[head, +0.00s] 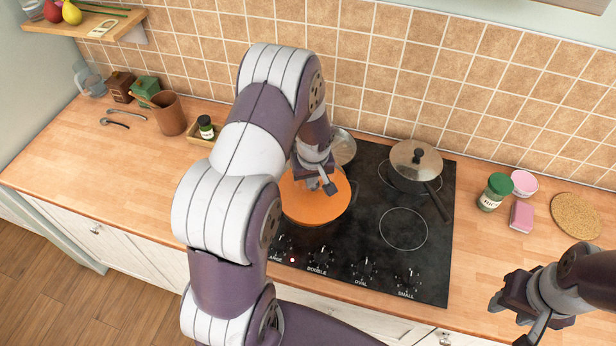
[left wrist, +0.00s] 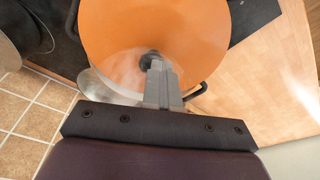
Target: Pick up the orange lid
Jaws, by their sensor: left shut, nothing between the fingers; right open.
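The orange lid (head: 312,207) is a round disc lying over the left side of the black stovetop. It fills the upper part of the left wrist view (left wrist: 110,35), where a small dark knob (left wrist: 150,59) shows at its middle. My left gripper (head: 329,188) is over the lid, with its fingers shut together and pointing at the knob. In the left wrist view the fingertips (left wrist: 156,66) overlap the knob's edge; whether they touch it I cannot tell. Nothing is held. My right gripper (head: 497,291) is open at the lower right, away from the lid.
A covered pot (head: 415,167) with a dark handle stands at the back right of the stovetop (head: 365,240). A metallic round item (head: 343,147) is behind the lid. A green-capped jar (head: 495,191), pink sponge (head: 522,216) and cork mat (head: 576,216) are at right. The left counter front is clear.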

